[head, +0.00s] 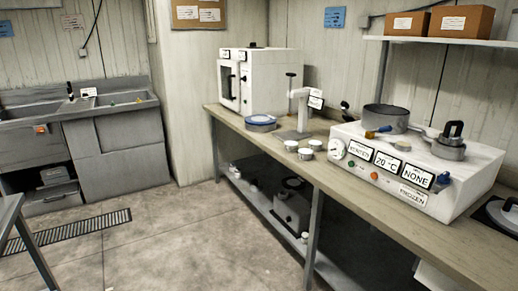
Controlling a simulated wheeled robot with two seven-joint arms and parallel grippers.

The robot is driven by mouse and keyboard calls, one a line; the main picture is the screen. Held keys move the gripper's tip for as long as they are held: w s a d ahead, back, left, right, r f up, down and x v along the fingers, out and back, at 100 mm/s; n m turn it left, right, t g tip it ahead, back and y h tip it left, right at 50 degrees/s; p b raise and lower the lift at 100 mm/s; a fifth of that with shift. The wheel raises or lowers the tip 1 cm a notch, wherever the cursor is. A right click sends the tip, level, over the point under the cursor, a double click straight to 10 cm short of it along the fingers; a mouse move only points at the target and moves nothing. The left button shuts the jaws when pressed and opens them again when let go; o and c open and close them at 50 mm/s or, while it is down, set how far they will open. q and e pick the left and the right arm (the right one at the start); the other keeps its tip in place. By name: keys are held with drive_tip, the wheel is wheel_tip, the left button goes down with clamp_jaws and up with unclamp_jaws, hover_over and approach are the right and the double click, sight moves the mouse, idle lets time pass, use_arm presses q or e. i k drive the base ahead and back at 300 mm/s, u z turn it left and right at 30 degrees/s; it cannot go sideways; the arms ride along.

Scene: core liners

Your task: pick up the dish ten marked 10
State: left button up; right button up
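Several small round white dishes sit on the bench top. One dish (291,145) is at the left of the group, another (305,154) is nearer the front edge, and a third (315,145) is just behind it. No number can be read on any of them from here, so I cannot tell which is marked 10. Neither of my grippers is in view.
The long bench (345,185) carries a white oven-like box (268,80), a blue-rimmed round plate (260,120), a white stand (302,105) and a labelled white unit (420,180) with a pot (385,117). A sink (110,100) is at left. The floor (190,230) between is clear.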

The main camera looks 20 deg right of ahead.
sight(305, 154)
drive_tip(key=u, duration=0.55)
drive_tip(key=i, duration=2.2)
drive_tip(key=z, duration=0.75)
drive_tip(key=i, duration=1.2)
drive_tip(key=z, duration=1.6)
drive_tip(key=i, duration=0.35)
drive_tip(key=z, duration=0.25)
